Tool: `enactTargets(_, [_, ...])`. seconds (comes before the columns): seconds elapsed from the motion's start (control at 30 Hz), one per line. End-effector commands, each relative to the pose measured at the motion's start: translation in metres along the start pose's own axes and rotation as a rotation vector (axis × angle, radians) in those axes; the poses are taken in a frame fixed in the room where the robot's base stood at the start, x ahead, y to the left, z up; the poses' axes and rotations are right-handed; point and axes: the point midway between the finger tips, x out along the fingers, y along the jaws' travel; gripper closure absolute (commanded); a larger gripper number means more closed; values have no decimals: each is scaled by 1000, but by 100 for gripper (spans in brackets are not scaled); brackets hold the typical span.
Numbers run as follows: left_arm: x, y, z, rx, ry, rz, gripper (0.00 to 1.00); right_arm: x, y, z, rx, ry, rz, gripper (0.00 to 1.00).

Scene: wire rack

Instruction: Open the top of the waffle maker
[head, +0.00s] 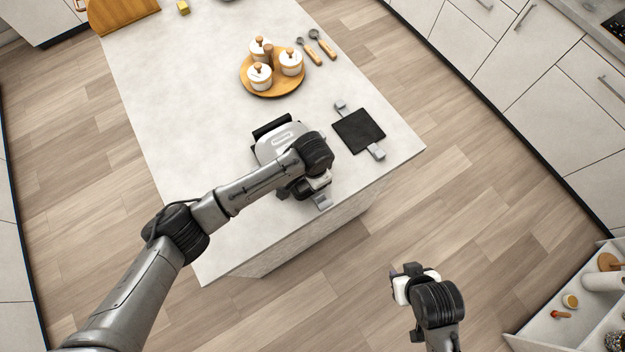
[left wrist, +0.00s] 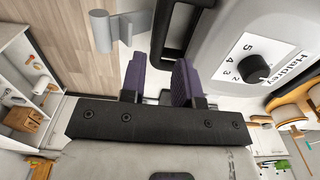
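The waffle maker (head: 275,143) stands on the counter's near end, silver with a black part at its back. My left arm and hand cover its front in the head view. The left wrist view shows its silver housing (left wrist: 225,45), a numbered dial (left wrist: 253,69) and a black loop handle (left wrist: 161,30). My left gripper (left wrist: 160,75) has two purple finger pads, apart, close to the lower end of the handle. I cannot tell whether the handle lies between them. My right gripper (head: 398,288) is over the floor, away from the counter; its finger gap is unclear.
A black square tray with grey handles (head: 358,131) lies right of the waffle maker. A grey tab (head: 322,202) shows at the counter's front edge. Behind are a round wooden tray (head: 247,82) with white lidded jars and two scoops (head: 314,48). The counter's left side is clear.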

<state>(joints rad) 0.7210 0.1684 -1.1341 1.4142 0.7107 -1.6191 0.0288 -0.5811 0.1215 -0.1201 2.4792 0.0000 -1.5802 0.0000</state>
Motion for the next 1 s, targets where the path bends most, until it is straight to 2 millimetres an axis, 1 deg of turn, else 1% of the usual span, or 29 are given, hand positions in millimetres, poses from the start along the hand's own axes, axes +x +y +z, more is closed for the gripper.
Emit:
enactTargets(0.03, [10,1,1,0,-3,1,71,0,0,0,0,0,0,57])
enactTargets(0.1, [21,0,0,-1,-3,0,71,0,0,0,1,0,0,57])
enactTargets(0.2, [34,0,0,-1,-2,-1,71,0,0,0,1,0,-1,57])
enactTargets(0.4, [53,1,0,1,0,0,71,1,-1,0,2,1,-2,57])
enactTargets(0.6, [59,0,0,1,1,-1,71,1,-1,0,2,1,-2,57])
enactTargets(0.87, [60,0,0,1,1,-1,71,1,-1,0,2,2,-2,57])
enactTargets(1.0, [60,0,0,1,1,-1,83,0,-1,0,2,2,-2,57])
